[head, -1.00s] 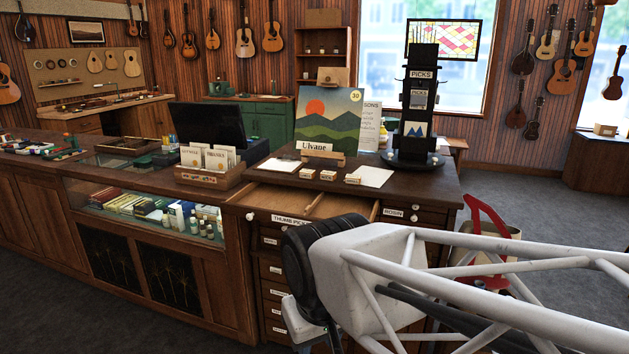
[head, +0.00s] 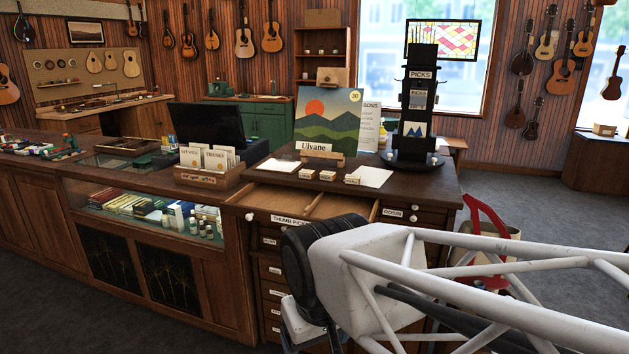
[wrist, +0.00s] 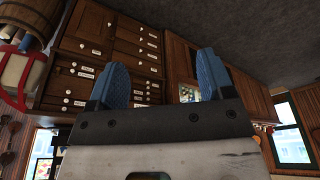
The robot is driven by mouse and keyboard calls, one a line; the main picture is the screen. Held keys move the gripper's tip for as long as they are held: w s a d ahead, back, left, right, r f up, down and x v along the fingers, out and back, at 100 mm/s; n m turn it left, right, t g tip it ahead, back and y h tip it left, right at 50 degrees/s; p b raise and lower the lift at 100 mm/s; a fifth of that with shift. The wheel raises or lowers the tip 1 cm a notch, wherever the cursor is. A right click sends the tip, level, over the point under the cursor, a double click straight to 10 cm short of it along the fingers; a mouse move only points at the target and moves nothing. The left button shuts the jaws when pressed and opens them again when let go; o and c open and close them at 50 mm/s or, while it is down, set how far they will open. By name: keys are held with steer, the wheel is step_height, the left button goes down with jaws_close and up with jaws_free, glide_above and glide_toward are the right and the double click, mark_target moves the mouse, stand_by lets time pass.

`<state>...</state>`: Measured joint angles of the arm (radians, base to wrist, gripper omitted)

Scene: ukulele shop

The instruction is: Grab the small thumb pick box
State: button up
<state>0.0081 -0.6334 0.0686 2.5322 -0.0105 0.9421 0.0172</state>
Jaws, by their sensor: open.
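Three small boxes stand in a row on the dark counter top in the head view: a left one (head: 306,173), a middle one (head: 327,175) and a right one (head: 352,180). Their labels are too small to read, so I cannot tell which is the thumb pick box. Below them a drawer labelled for thumb picks (head: 291,220) is pulled out; the part of its inside that shows looks empty. In the wrist view my gripper (wrist: 161,82) is open with nothing between its blue fingers. It hangs low before the cabinet front, away from the boxes; my arm hides its fingers in the head view.
The open drawer juts out below the counter edge. A pick stand (head: 418,110), a landscape picture (head: 328,122) and a card box (head: 208,172) stand on the counter. White paper (head: 376,177) lies right of the boxes.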

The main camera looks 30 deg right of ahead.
steer(key=shift+w+r, duration=0.1)
steer(key=w+d+r+m+y, duration=0.2)
steer(key=w+r+m, duration=0.2)
steer(key=w, duration=0.6)
steer(key=w+d+r+m+y, duration=0.1)
steer(key=w+d+r+m, duration=0.2)
steer(key=w, duration=0.6)
steer(key=w+d+r+m+y, duration=0.1)
steer(key=w+d+m+y, duration=0.15)
steer(key=w+d, duration=0.45)
steer(key=w+d+r+m+y, duration=0.1)
steer(key=w+d+m, duration=0.25)
steer(key=w, duration=0.85)
steer(key=w+d+f+m+t+y, duration=0.3)
steer(key=w+d+m, duration=0.4)
steer(key=w+d, duration=0.95)
steer(key=w+d+f+m+t, duration=0.1)
steer(key=w+d+f+m, duration=0.1)
steer(key=d, duration=0.5)
steer(key=w+d+f+m+t, duration=0.1)
steer(key=d+f, duration=0.3)
steer(key=d, duration=0.4)
steer(key=w+d+f+m+t+y, duration=0.1)
steer(key=w+d+f+m, duration=0.2)
steer(key=d, duration=0.4)
steer(key=shift+d, duration=0.35)
steer(key=shift+a, duration=0.1)
